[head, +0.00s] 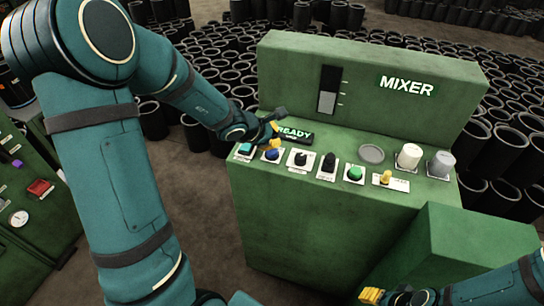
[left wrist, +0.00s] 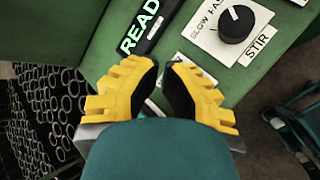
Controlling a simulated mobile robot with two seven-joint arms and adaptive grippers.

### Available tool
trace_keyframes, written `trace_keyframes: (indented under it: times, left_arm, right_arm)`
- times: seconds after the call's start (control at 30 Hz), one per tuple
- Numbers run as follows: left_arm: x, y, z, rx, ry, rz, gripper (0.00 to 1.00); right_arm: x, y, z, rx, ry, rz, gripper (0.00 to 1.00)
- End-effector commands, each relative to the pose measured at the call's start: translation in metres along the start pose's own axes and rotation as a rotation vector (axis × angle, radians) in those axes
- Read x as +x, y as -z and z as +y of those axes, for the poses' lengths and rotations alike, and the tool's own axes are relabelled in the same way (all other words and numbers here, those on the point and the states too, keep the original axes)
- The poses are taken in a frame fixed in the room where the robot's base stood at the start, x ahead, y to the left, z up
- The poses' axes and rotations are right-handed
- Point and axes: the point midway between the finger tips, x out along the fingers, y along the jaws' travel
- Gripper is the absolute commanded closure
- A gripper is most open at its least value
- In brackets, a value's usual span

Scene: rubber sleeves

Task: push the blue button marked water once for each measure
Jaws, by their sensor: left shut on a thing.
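The green mixer panel (head: 330,195) carries a row of controls in the head view. A blue button (head: 271,156) on a white plate stands near its left end; I cannot read its label. My left gripper (head: 274,139) is right at this button, its yellow fingers shut on it. In the left wrist view the fingertips (left wrist: 166,72) lean together, and the button between them is hidden. My right gripper (head: 371,295) shows only in part at the bottom of the head view, away from the controls; its jaws are unclear.
Right of the blue button stand the black STIR knob (head: 301,159), a dark control (head: 328,163), a green button (head: 354,173) and a yellow one (head: 386,177). A teal button (head: 245,149) sits left. A READY display (head: 294,134) lies behind. Black sleeves crowd the floor.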

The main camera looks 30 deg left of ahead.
Motion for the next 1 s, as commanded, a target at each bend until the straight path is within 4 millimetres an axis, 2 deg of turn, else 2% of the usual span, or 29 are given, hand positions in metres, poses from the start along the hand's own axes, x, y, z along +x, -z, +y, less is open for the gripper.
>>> trace_keyframes:
  times: [0.3, 0.33, 0.37, 1.0]
  left_arm:
    - [0.0009, 0.0007, -0.0004, 0.0, -0.001, 0.0, 1.0]
    - [0.001, 0.0007, -0.0004, 0.0, -0.001, 0.0, 0.95]
    - [0.001, 0.0007, -0.0005, 0.0, -0.001, 0.0, 1.0]
    - [0.0012, 0.0008, -0.0007, 0.0, 0.0, 0.0, 1.0]
  right_arm:
    - [0.0016, -0.001, 0.0005, -0.001, 0.001, -0.003, 0.53]
    - [0.0016, -0.001, 0.0005, -0.001, 0.001, -0.003, 0.53]
    - [0.0016, -0.001, 0.0005, -0.001, 0.001, -0.003, 0.53]
    - [0.0018, -0.0009, 0.0006, -0.001, 0.0, -0.002, 0.53]
